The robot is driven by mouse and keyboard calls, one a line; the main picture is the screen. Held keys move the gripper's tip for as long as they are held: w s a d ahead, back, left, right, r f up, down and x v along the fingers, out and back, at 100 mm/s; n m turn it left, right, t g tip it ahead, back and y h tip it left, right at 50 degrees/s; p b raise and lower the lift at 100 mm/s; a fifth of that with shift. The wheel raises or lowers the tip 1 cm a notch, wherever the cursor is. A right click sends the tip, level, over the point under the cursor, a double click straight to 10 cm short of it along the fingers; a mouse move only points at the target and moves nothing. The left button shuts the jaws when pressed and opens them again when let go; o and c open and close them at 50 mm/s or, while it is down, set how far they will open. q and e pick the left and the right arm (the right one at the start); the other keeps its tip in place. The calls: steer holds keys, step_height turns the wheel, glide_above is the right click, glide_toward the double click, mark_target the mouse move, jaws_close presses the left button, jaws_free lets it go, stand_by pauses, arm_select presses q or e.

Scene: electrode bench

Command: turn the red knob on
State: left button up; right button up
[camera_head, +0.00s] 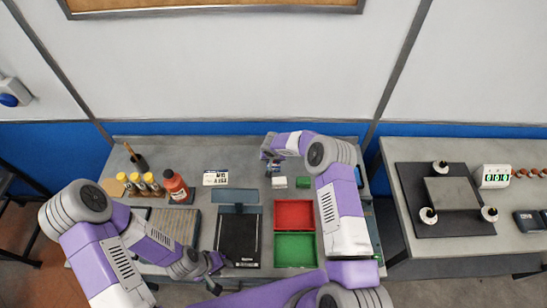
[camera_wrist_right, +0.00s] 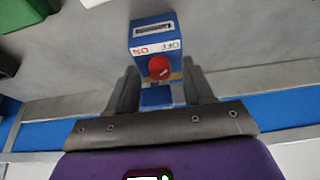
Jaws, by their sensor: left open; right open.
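The red knob (camera_wrist_right: 159,67) is on a small blue box (camera_wrist_right: 152,33) with a white strip reading ON and OFF, upside down in the right wrist view. My right gripper (camera_wrist_right: 161,80) is open, its two dark fingers on either side of the knob and apart from it. Contact is not visible. In the head view my right gripper (camera_head: 271,160) is at the back of the bench, where the arm and gripper mostly hide the box. My left gripper (camera_head: 217,272) is open and empty, low over the front of the bench near the black tray.
A red bin (camera_head: 294,214) and a green bin (camera_head: 296,250) stand in front of my right gripper. A white block (camera_head: 279,182) and a green block (camera_head: 303,182) lie close by. Yellow-capped bottles (camera_head: 135,180) and a red bottle (camera_head: 175,186) stand left.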

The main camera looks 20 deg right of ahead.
steer(key=shift+c, duration=0.5)
jaws_close()
arm_select(q)
step_height(320, 180, down, 2)
steer(key=shift+f+b, duration=0.1)
steer(key=shift+b, duration=1)
arm_select(e)
steer(key=shift+d+f+n, duration=0.1)
steer(key=shift+f+n, duration=0.05)
steer(key=shift+n, duration=0.55)
arm_select(q)
steer(key=shift+f+b, duration=0.5)
arm_select(e)
steer(key=shift+n+y, duration=0.6)
steer(key=shift+n, duration=0.2)
steer(key=shift+o, duration=0.5)
jaws_free()
steer(key=shift+r, duration=0.2)
arm_select(q)
steer(key=shift+f, duration=0.25)
arm_select(e)
steer(key=v, duration=0.7)
steer(key=shift+r, duration=0.2)
